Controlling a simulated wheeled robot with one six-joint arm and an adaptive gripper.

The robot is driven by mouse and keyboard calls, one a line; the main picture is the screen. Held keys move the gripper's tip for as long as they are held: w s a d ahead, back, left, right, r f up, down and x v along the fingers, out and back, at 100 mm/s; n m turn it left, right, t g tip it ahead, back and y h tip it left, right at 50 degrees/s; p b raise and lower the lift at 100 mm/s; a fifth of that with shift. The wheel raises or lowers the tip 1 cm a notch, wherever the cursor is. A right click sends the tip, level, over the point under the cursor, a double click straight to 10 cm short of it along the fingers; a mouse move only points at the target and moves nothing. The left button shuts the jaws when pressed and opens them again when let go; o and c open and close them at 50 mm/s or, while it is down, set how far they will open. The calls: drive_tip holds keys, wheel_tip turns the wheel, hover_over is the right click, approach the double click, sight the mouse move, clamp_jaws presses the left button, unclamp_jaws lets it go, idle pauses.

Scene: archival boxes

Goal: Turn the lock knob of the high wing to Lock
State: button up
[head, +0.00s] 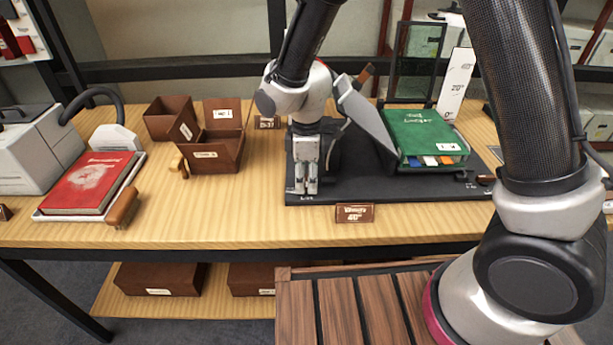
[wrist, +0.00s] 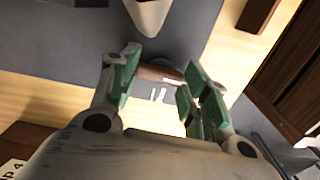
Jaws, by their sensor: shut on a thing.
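The book cradle's dark base (head: 400,190) stands on the table. Its left wing, a grey panel (head: 368,122), is raised at a steep slant beside the green book (head: 425,134). My gripper (head: 303,188) points down at the base's front left corner. In the wrist view its green-padded fingers (wrist: 158,72) are closed around a brown lock knob (wrist: 158,74). The knob lies crosswise between the fingertips, beside white marks (wrist: 158,95) on the base, too small to read. In the head view my gripper hides this knob. Another brown knob (head: 486,181) is at the base's front right.
A brown label (head: 354,213) stands in front of the base. Left are open brown boxes (head: 214,152), a red book (head: 92,182) on a tray and a grey machine (head: 32,150). A glass panel (head: 415,62) and a white card (head: 457,80) stand behind.

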drive_tip(key=shift+n, duration=0.4)
drive_tip(key=o, duration=1)
drive_tip(key=shift+m, duration=0.3)
